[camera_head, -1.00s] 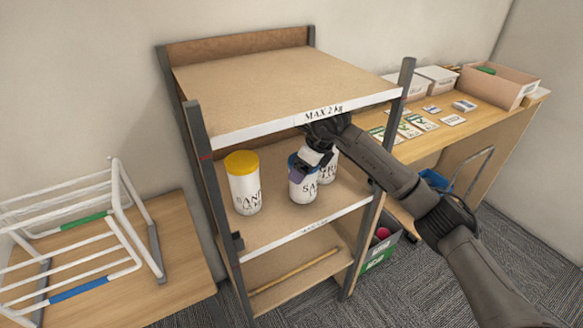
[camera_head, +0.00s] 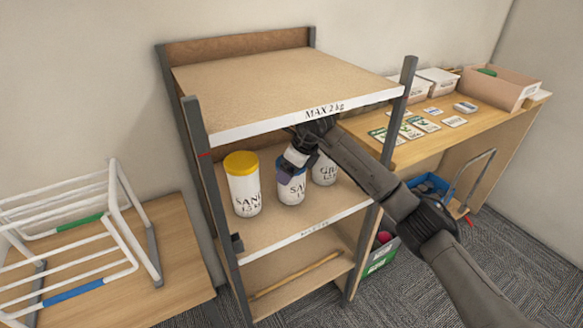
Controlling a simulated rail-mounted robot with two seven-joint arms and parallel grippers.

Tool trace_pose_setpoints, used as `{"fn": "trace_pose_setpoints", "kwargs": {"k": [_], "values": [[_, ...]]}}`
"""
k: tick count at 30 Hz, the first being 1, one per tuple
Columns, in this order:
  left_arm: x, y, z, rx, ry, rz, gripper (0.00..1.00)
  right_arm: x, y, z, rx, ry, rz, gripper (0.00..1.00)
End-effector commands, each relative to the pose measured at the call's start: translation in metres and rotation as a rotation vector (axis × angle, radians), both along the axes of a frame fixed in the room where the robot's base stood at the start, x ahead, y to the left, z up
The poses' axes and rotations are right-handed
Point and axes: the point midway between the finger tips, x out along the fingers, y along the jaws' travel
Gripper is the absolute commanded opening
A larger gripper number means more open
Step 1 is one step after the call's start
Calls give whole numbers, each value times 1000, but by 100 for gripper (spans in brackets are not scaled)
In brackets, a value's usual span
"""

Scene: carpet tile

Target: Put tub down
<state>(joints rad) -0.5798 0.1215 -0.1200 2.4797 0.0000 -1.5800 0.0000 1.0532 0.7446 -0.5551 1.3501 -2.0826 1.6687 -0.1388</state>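A white tub with a blue lid and "SA…" lettering (camera_head: 291,190) is on or just above the middle shelf (camera_head: 285,229), upright; I cannot tell if its base touches the board. My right gripper (camera_head: 290,168) reaches in from the right under the top board and is shut on this tub at its lid, partly covering it. A white tub with a yellow lid and "SAND" lettering (camera_head: 244,190) stands to its left, with a gap. A white tub with "GRA…" lettering (camera_head: 324,172) stands to its right, its top hidden by my arm. My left gripper is not in view.
The top board (camera_head: 285,85), marked "MAX 2 kg", is close above my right wrist. Dark uprights (camera_head: 213,190) flank the shelf. A stick (camera_head: 295,275) lies on the bottom shelf. A white rack (camera_head: 90,240) stands left; a desk with cards and boxes (camera_head: 500,90) stands right.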

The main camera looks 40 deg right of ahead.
Motion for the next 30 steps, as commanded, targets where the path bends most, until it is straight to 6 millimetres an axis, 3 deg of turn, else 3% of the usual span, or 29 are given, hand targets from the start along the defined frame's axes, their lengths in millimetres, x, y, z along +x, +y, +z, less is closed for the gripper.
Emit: {"fn": "trace_pose_setpoints", "kwargs": {"k": [6, 14, 18, 30], "values": [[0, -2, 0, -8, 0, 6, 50, 0, 0, -1, 0, 1, 0, 100], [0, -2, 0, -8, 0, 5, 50, 0, 0, 2, 0, 0, 0, 100], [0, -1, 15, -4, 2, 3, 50, -5, -3, 19, -2, -1, -2, 100], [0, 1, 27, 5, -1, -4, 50, -76, -36, 13, -3, 3, -3, 100]]}}
